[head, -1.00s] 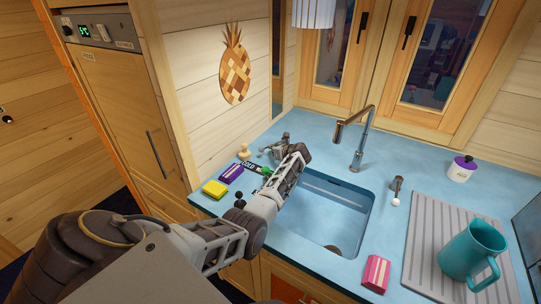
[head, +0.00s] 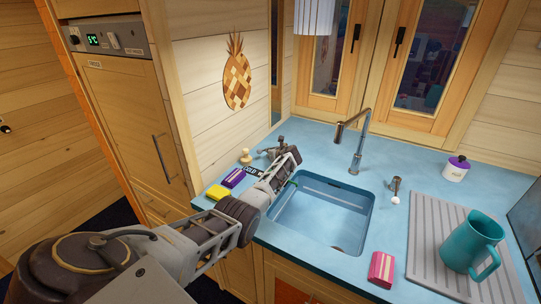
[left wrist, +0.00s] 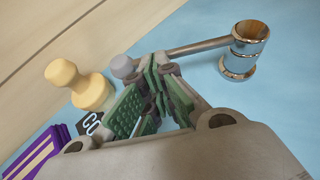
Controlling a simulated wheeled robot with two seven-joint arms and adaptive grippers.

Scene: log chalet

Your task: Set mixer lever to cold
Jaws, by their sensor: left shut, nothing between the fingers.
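The mixer lever shows in the left wrist view as a thin metal rod (left wrist: 196,46) with a grey knob at its left end. In the head view the mixer (head: 281,141) stands at the back left of the counter, partly hidden by my arm. A dark label (head: 254,169) reading "COLD" lies beside my gripper. My left gripper (left wrist: 155,64) is shut and empty, its green-padded fingertips overlapping the rod close to the knob. I cannot tell whether they touch. My right gripper is out of view.
A pale wooden peg (head: 245,156), a purple box (head: 233,178) and a yellow sponge (head: 217,192) stand left of my gripper. The sink (head: 322,213) and tall faucet (head: 357,140) are to the right. A teal mug (head: 472,246) stands on the grooved mat (head: 428,225).

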